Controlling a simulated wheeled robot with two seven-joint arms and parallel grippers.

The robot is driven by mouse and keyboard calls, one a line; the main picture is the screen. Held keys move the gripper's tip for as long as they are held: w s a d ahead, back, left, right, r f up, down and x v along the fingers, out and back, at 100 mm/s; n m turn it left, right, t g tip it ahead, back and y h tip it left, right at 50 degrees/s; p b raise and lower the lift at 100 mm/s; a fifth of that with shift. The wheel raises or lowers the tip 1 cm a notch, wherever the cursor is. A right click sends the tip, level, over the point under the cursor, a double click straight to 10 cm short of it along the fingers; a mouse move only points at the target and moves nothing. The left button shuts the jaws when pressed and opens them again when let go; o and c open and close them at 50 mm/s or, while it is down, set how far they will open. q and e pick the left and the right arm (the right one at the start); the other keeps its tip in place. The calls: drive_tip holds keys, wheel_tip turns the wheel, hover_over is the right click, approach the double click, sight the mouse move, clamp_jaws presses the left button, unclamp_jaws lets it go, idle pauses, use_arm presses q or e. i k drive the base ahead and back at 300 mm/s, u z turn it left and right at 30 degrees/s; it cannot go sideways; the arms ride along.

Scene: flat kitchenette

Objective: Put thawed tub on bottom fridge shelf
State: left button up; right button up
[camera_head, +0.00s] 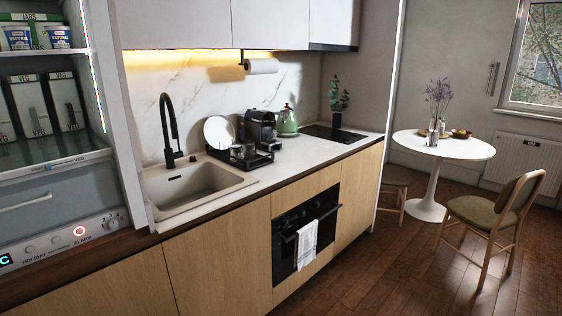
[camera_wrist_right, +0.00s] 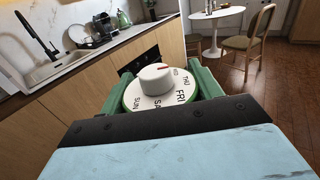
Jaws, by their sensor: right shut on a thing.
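My right gripper (camera_wrist_right: 153,84), with green fingers, is shut on the tub (camera_wrist_right: 146,100) in the right wrist view. The tub has a green rim and a white lid with a round white knob and day names around it, SUN, FRI and THU among them. Its lower part is hidden. The open fridge (camera_head: 60,159) is at the left of the head view. Its lowest visible glass shelf lies above a drawer (camera_head: 65,200) and holds several cartons marked VEG (camera_head: 67,103). Neither gripper shows in the head view.
White tubs (camera_head: 56,36) stand on the upper fridge shelf. Below the drawer is a control panel (camera_head: 65,238) with a red-lit ALARM marking. A sink (camera_head: 195,188) and counter are right of the fridge. A round table (camera_head: 444,146) and chair (camera_head: 495,214) stand far right.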

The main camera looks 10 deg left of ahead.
sight(50, 148)
drive_tip(key=u, duration=0.85)
drive_tip(key=i, duration=1.05)
drive_tip(key=u, duration=1)
